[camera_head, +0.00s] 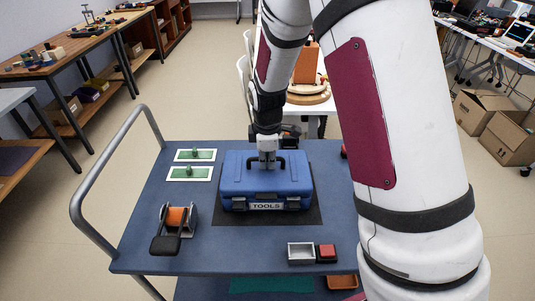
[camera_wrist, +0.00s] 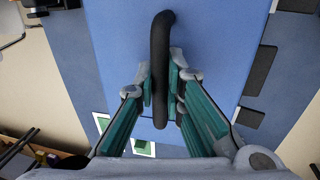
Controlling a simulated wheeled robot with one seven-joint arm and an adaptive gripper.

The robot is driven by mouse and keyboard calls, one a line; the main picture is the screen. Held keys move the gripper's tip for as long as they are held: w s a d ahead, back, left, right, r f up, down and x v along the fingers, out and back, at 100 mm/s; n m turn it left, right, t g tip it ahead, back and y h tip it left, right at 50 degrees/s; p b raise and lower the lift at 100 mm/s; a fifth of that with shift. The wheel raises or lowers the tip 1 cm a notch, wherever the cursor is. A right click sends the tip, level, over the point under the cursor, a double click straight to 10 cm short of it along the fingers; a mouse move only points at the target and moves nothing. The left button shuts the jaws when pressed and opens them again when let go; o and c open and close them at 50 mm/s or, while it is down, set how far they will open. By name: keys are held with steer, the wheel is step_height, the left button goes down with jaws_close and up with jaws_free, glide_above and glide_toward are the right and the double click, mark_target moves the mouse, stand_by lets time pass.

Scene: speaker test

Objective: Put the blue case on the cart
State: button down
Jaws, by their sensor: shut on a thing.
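The blue case (camera_head: 265,184), marked TOOLS, sits upright on a dark mat (camera_head: 310,219) on the blue-grey cart top (camera_head: 235,253). My gripper (camera_head: 268,164) is above the case at its black handle. In the wrist view my gripper (camera_wrist: 163,98) has its green-padded fingers on both sides of the black handle (camera_wrist: 161,50), shut on it. The blue lid (camera_wrist: 215,50) fills much of that view. I cannot tell whether the case's underside touches the mat.
A tape dispenser (camera_head: 174,228) stands at the cart's left, with two green-and-white cards (camera_head: 190,173) behind it. A small grey tray (camera_head: 301,253) and a red block (camera_head: 327,252) lie at the front right. A metal push handle (camera_head: 90,184) rises at the left.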

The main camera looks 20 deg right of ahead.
steer(key=c, duration=1.7)
jaws_free()
steer(key=shift+r, duration=0.1)
steer(key=s+r+m, duration=0.2)
steer(key=s+r, duration=0.2)
steer(key=r, duration=0.5)
steer(key=s+r+m, duration=0.1)
steer(key=s+r, duration=0.4)
steer(key=r, duration=0.4)
steer(key=s+r+m, duration=0.1)
steer(key=s+m, duration=0.2)
steer(key=s, duration=0.4)
steer(key=s+r+m+t, duration=0.1)
steer(key=s+m, duration=0.3)
steer(key=s, duration=0.4)
steer(key=s+r+m, duration=0.3)
steer(key=s+m, duration=0.1)
steer(key=s, duration=0.4)
steer(key=shift+s+d+y+p, duration=0.1)
steer(key=shift+d+y+p, duration=0.05)
steer(key=shift+y+p, duration=0.15)
